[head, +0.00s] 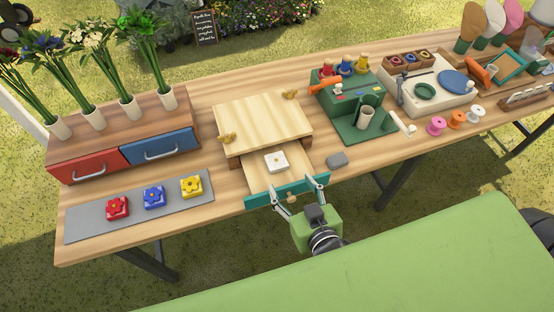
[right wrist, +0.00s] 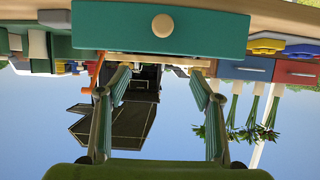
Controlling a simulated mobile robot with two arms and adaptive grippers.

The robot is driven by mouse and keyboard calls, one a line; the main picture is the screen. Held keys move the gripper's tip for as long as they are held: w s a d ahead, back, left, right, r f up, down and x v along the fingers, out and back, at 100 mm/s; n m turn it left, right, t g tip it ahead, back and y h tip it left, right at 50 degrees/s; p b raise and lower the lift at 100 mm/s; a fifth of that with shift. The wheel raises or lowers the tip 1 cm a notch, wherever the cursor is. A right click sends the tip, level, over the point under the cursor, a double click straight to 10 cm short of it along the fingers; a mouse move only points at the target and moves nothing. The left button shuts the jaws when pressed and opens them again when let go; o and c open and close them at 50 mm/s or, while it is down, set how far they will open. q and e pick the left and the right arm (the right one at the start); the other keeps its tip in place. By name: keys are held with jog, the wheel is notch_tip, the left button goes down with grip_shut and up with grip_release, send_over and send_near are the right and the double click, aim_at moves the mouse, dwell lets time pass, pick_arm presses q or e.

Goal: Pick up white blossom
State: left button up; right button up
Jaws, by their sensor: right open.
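The white blossom block (head: 276,161) sits in the pulled-out drawer of the wooden stand (head: 264,122). The drawer has a teal front (head: 262,199) with a small round knob (head: 291,198). My right gripper (head: 298,192) is open at that drawer front, one finger to each side of the knob in the head view. The right wrist view, upside down, shows the teal front (right wrist: 120,28) and knob (right wrist: 162,25) beyond the spread fingers (right wrist: 160,85), with nothing between them. I cannot tell whether the fingers touch the front. My left gripper is not in view.
Red (head: 117,208), blue (head: 154,197) and yellow (head: 191,187) flower blocks stand on a grey mat (head: 85,225) at left. Behind it is a two-drawer chest (head: 121,155) with vases. A grey stone (head: 337,160) lies right of the drawer. A green tool stand (head: 345,100) stands further right.

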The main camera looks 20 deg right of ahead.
jog(key=p, duration=0.1)
send_near(277, 161)
jog(key=x, duration=0.3)
jog(key=shift+w+r, duration=0.1)
jog(key=shift+w, duration=0.3)
jog(key=shift+w+f+p, duration=0.2)
jog(key=shift+w+p, duration=0.1)
jog(key=shift+w, duration=0.25)
jog(key=x, duration=0.4)
jog(key=shift+a+f+p, duration=0.1)
jog(key=shift+f+p, duration=0.15)
jog(key=shift+p, duration=0.1)
jog(key=shift+s, duration=0.1)
jog(key=c, duration=1.1)
